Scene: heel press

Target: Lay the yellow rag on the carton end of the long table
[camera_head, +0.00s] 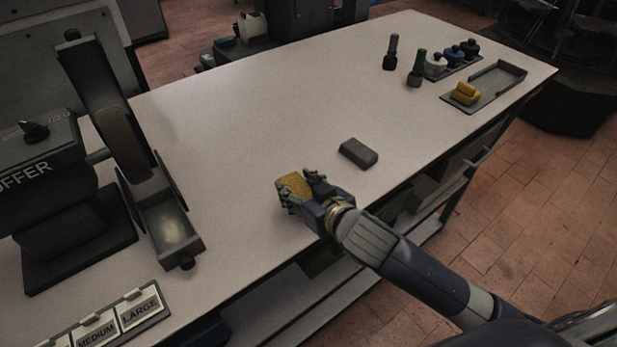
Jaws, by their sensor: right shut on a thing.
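My right gripper (299,193) is shut on a yellow rag (295,185), a small mustard-coloured piece with a rough surface. It is over the near edge of the long table (250,120), left of a dark grey block. I cannot tell whether the rag touches the table top. The fingers hide part of the rag. A second yellow folded piece (466,93) lies at the left end of a grey tray at the far right. No carton can be made out on the table. My left gripper is not in view.
A buffer machine (62,175) stands at the left, with a label rack (110,322) in front. The dark grey block (358,152) lies near the front edge. Dark bottles (416,70), lidded jars (435,65) and the grey tray (505,78) occupy the far right. The table's middle is clear.

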